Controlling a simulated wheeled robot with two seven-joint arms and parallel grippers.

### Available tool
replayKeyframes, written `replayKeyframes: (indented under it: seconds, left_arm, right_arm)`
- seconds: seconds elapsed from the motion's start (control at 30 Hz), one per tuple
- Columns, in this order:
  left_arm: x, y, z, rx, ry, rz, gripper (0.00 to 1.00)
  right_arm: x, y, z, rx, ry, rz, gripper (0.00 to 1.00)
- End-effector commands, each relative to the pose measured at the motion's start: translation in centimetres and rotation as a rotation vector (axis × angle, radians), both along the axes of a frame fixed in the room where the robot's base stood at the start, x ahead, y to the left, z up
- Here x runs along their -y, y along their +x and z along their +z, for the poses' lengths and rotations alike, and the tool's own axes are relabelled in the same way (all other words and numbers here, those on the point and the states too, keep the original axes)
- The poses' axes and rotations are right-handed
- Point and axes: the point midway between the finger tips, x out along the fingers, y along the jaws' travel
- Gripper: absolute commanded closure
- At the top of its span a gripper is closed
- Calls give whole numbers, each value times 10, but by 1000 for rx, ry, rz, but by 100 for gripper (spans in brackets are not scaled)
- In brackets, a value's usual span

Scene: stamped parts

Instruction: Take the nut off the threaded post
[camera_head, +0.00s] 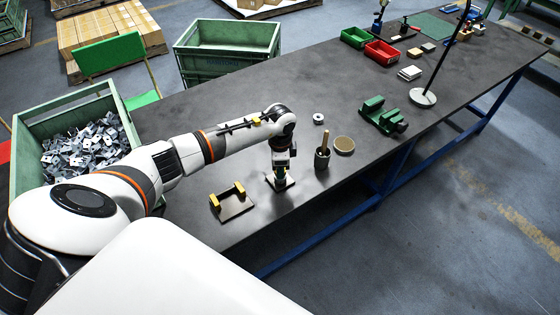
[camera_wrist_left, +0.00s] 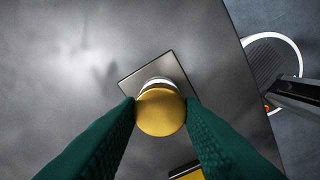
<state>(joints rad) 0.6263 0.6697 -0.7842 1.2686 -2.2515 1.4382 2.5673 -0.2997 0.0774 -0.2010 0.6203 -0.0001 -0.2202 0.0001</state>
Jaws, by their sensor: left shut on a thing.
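My left gripper (camera_head: 280,182) points straight down over a small square plate (camera_head: 291,182) near the table's front edge. In the left wrist view the fingers of my left gripper (camera_wrist_left: 161,103) close on both sides of a yellow round piece (camera_wrist_left: 160,112). A pale silver ring (camera_wrist_left: 157,82) shows just behind it, above the dark square plate (camera_wrist_left: 133,84). The yellow piece hides the post and any thread, so I cannot tell whether it is the nut itself or the post's top. My right gripper is not in view.
A plate with two yellow blocks (camera_head: 234,207) lies to the left. A dark cup with a stick (camera_head: 322,158), a round tan disc (camera_head: 344,144), a small pale ring (camera_head: 318,118) and a green vise (camera_head: 382,115) stand to the right. A crate of metal parts (camera_head: 43,121) is at the left.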

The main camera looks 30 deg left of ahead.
Motion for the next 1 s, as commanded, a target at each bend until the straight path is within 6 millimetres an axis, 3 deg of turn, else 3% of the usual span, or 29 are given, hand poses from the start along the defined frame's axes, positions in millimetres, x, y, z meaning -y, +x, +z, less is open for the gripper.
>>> replayKeyframes:
  seconds: [1.0]
  left_arm:
    - [0, 0, 3, -1, 1, 426, 89]
  right_arm:
    - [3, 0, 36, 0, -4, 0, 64]
